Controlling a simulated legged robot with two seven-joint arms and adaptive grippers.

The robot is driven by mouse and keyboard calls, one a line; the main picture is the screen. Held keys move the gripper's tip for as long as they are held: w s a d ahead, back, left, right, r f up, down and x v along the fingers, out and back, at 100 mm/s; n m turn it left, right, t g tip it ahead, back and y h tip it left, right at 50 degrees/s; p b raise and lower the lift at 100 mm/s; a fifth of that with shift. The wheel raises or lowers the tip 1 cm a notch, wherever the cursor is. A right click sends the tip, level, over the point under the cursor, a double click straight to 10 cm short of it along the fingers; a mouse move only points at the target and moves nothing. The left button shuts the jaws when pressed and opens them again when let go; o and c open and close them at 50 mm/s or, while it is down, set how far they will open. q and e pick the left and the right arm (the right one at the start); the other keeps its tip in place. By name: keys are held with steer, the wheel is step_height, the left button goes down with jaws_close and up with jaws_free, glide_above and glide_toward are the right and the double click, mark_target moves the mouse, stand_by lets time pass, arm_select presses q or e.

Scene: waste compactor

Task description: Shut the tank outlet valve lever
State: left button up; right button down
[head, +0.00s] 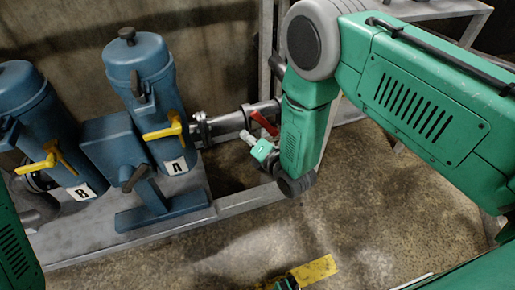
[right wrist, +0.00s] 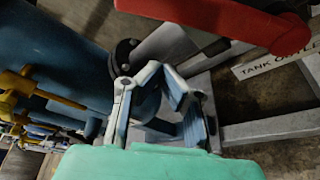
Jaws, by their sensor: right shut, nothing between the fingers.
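The red tank outlet valve lever (head: 262,122) slants off the grey pipe, just left of my right forearm in the head view. In the right wrist view the red lever (right wrist: 225,18) is large across the top, beside a "TANK OUTLET" label (right wrist: 275,55). My right gripper (head: 247,137) is just below and left of the lever in the head view. In the right wrist view its pale fingers (right wrist: 160,70) come together with nothing between them. The lever appears outside the fingers; I cannot tell whether they touch. My left gripper is not clearly in view.
Two blue canisters, labelled A (head: 145,85) and B (head: 35,120), stand left with yellow handles. A grey pipe (head: 225,126) runs from A towards the lever. A grey frame rail (head: 245,202) borders the floor. The floor (head: 400,210) in front is mostly clear.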

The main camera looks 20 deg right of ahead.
steer(key=d, duration=0.1)
steer(key=d+r, duration=0.2)
steer(key=shift+w, duration=0.3)
